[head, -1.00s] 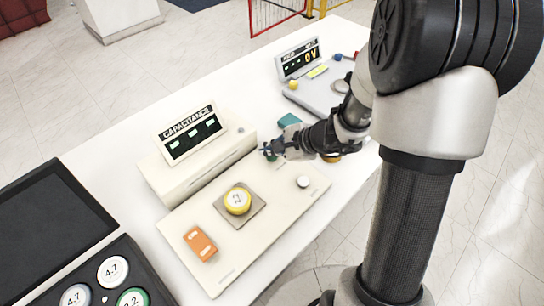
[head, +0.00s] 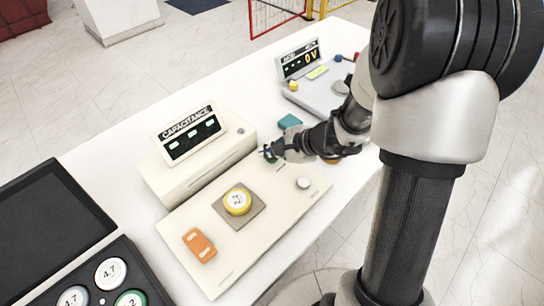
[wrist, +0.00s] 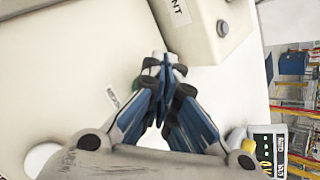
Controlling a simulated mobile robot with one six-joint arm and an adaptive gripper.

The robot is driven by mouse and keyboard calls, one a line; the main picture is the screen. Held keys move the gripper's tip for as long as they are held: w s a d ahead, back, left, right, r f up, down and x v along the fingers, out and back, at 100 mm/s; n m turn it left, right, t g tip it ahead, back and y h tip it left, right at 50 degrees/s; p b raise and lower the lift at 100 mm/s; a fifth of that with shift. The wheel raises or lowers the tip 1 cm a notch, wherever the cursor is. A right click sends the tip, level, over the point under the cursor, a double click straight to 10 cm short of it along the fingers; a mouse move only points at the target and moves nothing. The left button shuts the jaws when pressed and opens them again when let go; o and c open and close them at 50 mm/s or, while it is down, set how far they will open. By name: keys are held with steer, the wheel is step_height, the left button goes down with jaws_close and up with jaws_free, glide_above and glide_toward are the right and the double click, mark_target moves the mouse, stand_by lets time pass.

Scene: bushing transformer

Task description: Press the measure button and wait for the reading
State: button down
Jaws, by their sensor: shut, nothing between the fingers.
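The capacitance meter (head: 193,160) is a cream box with a tilted black display (head: 191,137); its readout fields show only short marks, no legible number. In front lies a cream plate (head: 232,262) with a yellow-rimmed disc (head: 237,201) on a square pad. A green part, likely the measure button (wrist: 136,84), shows beside my fingers in the wrist view, mostly hidden. My gripper (head: 268,153) is shut and empty, over the plate's far right corner by the meter. It also shows in the wrist view (wrist: 164,68). Whether it touches the green part cannot be told.
An orange block (head: 199,245) and a white knob (head: 303,183) are on the plate. A black case (head: 138,255) with labelled discs stands at the lower left. Another unit with a display reading 0 V (head: 299,60) stands at the back right, near a teal block (head: 290,121).

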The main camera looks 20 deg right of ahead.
mark_target(271, 160)
steer(key=shift+f, duration=0.2)
steer(key=shift+r, duration=0.15)
stand_by(0.4)
steer(key=shift+r+p, duration=0.45)
steer(key=shift+r, duration=0.4)
steer(key=shift+r+p, duration=1.8)
steer(key=shift+r, duration=0.65)
